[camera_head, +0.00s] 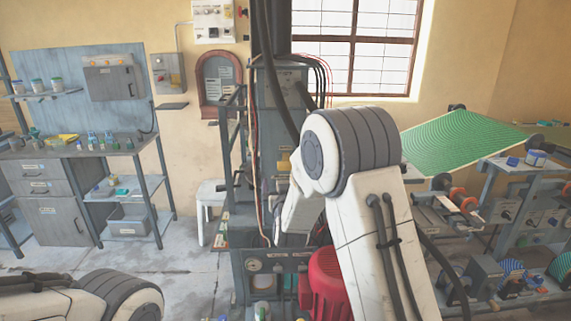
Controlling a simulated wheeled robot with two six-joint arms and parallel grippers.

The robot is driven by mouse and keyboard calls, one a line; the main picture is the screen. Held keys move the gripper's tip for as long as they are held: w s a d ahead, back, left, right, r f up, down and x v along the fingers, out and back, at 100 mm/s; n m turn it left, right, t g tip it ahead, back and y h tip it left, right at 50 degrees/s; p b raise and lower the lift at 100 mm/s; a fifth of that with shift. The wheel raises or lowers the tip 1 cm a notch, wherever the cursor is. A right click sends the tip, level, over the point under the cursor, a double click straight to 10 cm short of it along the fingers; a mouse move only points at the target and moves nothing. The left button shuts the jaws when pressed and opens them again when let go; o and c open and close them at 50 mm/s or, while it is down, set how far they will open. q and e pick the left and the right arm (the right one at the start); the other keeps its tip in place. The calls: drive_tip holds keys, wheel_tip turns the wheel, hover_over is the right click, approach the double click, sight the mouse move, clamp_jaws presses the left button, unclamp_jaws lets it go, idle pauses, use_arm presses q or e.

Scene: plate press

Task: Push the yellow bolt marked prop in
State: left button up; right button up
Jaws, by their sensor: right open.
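The press (287,82) is a tall grey machine in the middle. A small yellow part (284,161) shows on its column, just left of my right arm's big joint. It may be the bolt, but no marking on it can be read. My right arm crosses in front of the press and hides much of its right side. Its white forearm points down and away, and my right gripper (287,240) is dark and small at its end, in front of the press. It is open, with nothing seen in it. My left arm shows at the bottom left; its gripper is out of view.
A red motor-like housing (326,284) stands low at the press, beside my right arm. A workbench (80,150) with drawers is at the left, and a white stool (209,200) stands left of the press. Machines with a green sheet (460,140) fill the right. The floor at left is clear.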

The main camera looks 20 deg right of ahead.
sight(287, 167)
drive_tip(key=shift+t+h, duration=0.3)
drive_tip(key=shift+h, duration=0.3)
drive_tip(key=p+x, duration=0.1)
drive_tip(key=x, duration=0.2)
drive_tip(key=d+p+x, duration=0.1)
drive_tip(key=x, duration=0.3)
drive_tip(key=d+p+x, duration=0.1)
drive_tip(key=x, duration=0.3)
drive_tip(key=shift+s+r, duration=0.1)
drive_tip(key=shift+r, duration=0.2)
use_arm(q)
wheel_tip(287, 167, up, 3)
drive_tip(key=shift+r, duration=0.2)
